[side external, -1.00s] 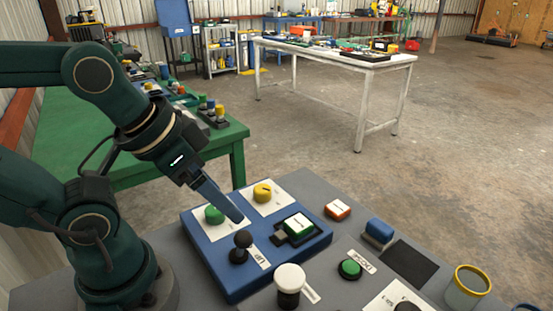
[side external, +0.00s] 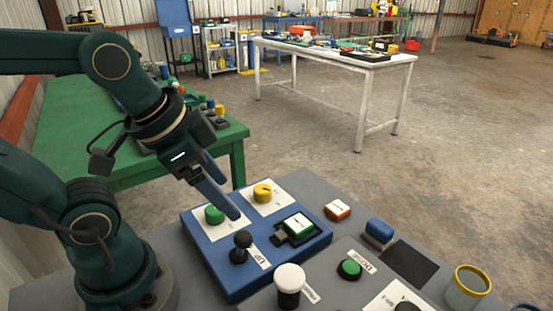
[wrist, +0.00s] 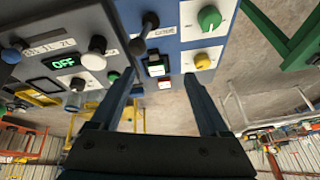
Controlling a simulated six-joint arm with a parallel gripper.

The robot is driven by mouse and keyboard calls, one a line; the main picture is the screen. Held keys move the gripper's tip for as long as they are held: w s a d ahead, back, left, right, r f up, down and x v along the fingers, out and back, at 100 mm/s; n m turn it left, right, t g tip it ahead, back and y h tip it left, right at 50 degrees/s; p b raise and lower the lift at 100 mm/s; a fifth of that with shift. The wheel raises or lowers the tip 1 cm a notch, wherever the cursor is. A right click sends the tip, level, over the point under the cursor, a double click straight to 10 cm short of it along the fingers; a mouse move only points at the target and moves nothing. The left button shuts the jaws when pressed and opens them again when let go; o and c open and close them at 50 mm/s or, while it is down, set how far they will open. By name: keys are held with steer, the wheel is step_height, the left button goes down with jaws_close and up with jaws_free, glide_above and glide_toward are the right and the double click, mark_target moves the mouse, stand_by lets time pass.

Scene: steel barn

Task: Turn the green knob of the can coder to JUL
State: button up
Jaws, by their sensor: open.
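The green knob (side external: 214,214) stands on a white dial card at the left of the blue panel (side external: 208,257). It also shows in the wrist view (wrist: 209,17) at the top, right of the space between my fingers. The dial lettering is too small to read. My gripper (side external: 231,200) is open and empty above the blue panel, its fingers pointing down and right. In the wrist view the two fingers of my gripper (wrist: 158,76) are wide apart with nothing between them.
A yellow knob (side external: 262,193) sits on another card beside the green one. A black ball-topped lever (side external: 242,240) and a green-and-white switch (side external: 298,226) share the panel. A white-capped knob (side external: 289,279) and green button (side external: 350,269) stand in front.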

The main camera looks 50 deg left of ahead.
steer(key=w+a+f+m+g, duration=0.1)
steer(key=w+a+f+g, duration=0.1)
steer(key=a, duration=0.2)
steer(key=g, duration=0.3)
glide_above(213, 209)
steer(key=f, duration=0.3)
steer(key=shift+w+d+f+n, duration=0.2)
steer(key=shift+d+f+n, duration=0.1)
steer(key=shift+f+n, duration=0.1)
steer(key=shift+s+a+f, duration=0.15)
steer(key=shift+a+f, duration=0.05)
steer(key=shift+f, duration=2.6)
steer(key=shift+n, duration=0.3)
jaws_close()
